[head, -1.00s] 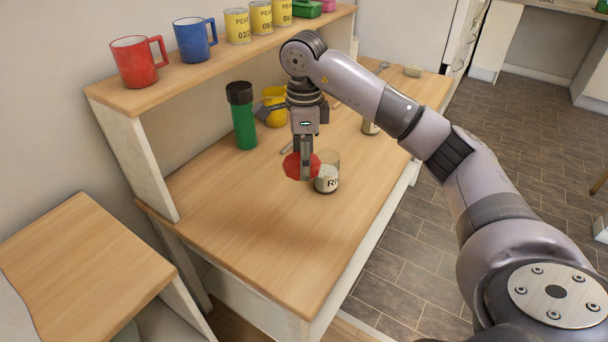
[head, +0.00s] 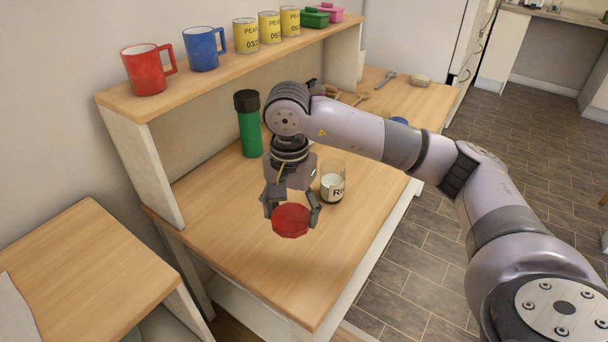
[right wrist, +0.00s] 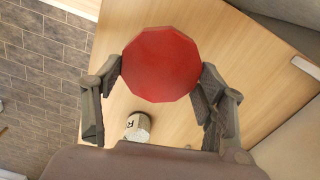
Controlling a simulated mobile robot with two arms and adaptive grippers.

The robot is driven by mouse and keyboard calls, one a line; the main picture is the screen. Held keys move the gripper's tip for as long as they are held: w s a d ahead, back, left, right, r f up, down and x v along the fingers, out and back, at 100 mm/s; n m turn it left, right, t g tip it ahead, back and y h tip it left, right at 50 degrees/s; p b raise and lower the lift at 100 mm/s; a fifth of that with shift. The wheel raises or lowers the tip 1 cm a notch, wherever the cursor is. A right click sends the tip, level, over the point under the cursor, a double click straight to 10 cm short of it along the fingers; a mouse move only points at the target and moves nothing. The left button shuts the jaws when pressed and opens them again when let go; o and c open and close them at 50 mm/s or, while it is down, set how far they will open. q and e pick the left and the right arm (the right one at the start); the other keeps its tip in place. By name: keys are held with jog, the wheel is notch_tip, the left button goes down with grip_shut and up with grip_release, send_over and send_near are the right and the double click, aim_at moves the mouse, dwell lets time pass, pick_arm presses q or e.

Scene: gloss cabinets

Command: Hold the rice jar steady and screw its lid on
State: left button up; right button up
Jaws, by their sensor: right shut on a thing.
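The rice jar (head: 333,184) is clear with a white label and stands upright and open on the wooden table. It also shows in the right wrist view (right wrist: 138,127). The red lid (head: 290,221) is a flat many-sided disc, held apart from the jar, to its left and nearer me in the head view. My right gripper (head: 291,212) is shut on the lid, with one finger on each side of its rim. In the right wrist view the lid (right wrist: 161,64) fills the space between the fingertips. My left gripper is not in view.
A green bottle with a black cap (head: 249,124) stands behind the gripper. The shelf above holds a red mug (head: 145,70), a blue mug (head: 203,49) and yellow cans (head: 246,36). The table's front left (head: 235,260) is clear.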

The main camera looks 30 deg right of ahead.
jog(key=s+a+f+n, duration=0.3)
jog(key=s+a+n, duration=0.2)
jog(key=s+n, duration=0.4)
jog(key=shift+a+f+n, duration=0.35)
jog(key=shift+a+n, duration=0.05)
jog(key=shift+n, duration=0.8)
jog(key=shift+d, duration=0.1)
